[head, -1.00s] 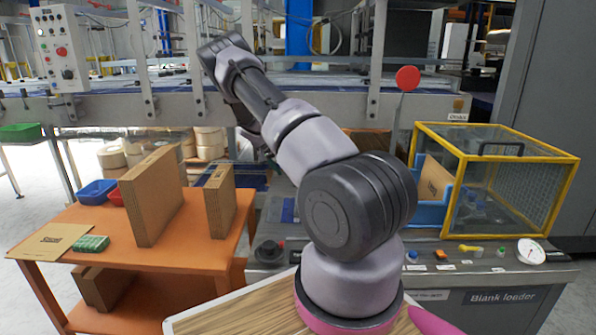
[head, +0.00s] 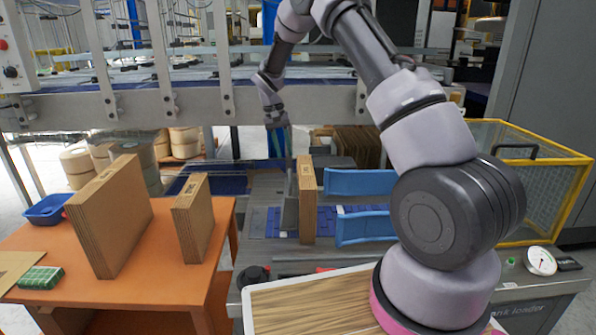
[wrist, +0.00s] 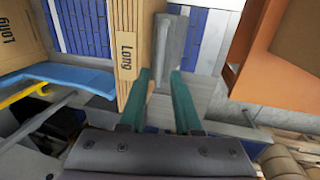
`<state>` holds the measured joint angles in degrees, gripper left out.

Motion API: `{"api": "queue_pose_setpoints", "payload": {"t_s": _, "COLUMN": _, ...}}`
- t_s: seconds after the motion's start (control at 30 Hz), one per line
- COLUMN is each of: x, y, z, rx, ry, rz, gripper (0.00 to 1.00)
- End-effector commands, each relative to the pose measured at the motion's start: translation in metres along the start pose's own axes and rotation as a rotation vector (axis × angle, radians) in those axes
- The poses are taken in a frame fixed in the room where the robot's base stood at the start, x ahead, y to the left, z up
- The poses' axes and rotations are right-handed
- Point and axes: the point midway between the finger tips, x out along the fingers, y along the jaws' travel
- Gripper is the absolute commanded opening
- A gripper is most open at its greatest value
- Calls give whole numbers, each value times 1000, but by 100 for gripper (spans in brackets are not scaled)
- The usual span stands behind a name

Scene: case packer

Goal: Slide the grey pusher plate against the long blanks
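The grey pusher plate (head: 289,212) stands upright at the left side of the long blanks (head: 307,205), a brown cardboard stack on edge in the loader bed. In the wrist view the blanks (wrist: 143,50), marked "Long", stand just left of the grey plate (wrist: 172,45). I cannot tell whether plate and blanks touch. My gripper (head: 280,150) points down from above at the plate. In the wrist view, its green fingers (wrist: 160,85) lie either side of a grey part of the pusher. Whether they press on it is not clear.
Blue guides (head: 360,182) stand right of the blanks. An orange table (head: 165,265) at left holds two cardboard stacks, a blue bin (head: 46,210) and a green pack (head: 41,278). A yellow-framed guard (head: 560,205) is at right. The conveyor frame (head: 200,102) runs behind.

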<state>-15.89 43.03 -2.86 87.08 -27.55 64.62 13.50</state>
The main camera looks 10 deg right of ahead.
Motion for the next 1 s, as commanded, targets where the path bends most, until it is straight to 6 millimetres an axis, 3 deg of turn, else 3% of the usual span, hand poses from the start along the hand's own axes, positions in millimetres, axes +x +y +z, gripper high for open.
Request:
{"api": "queue_pose_setpoints", "payload": {"t_s": 0.2, "x": 45, "y": 0, "z": 0, "rx": 0, "ry": -3, "rz": 2, "gripper": 32}}
{"api": "queue_pose_setpoints", "payload": {"t_s": 0.4, "x": 75, "y": 1, "z": 0, "rx": 1, "ry": -1, "rz": 1, "gripper": 32}}
{"api": "queue_pose_setpoints", "payload": {"t_s": 0.6, "x": 87, "y": 1, "z": 0, "rx": 3, "ry": 1, "rz": 0, "gripper": 32}}
{"api": "queue_pose_setpoints", "payload": {"t_s": 0.87, "x": 87, "y": 1, "z": -1, "rx": 2, "ry": 1, "rz": 0, "gripper": 32}}
{"api": "queue_pose_setpoints", "payload": {"t_s": 0.93, "x": 87, "y": 1, "z": -1, "rx": 2, "ry": 1, "rz": 0, "gripper": 5}}
{"api": "queue_pose_setpoints", "payload": {"t_s": 1.0, "x": 87, "y": 1, "z": -1, "rx": 2, "ry": 1, "rz": 0, "gripper": 0}}
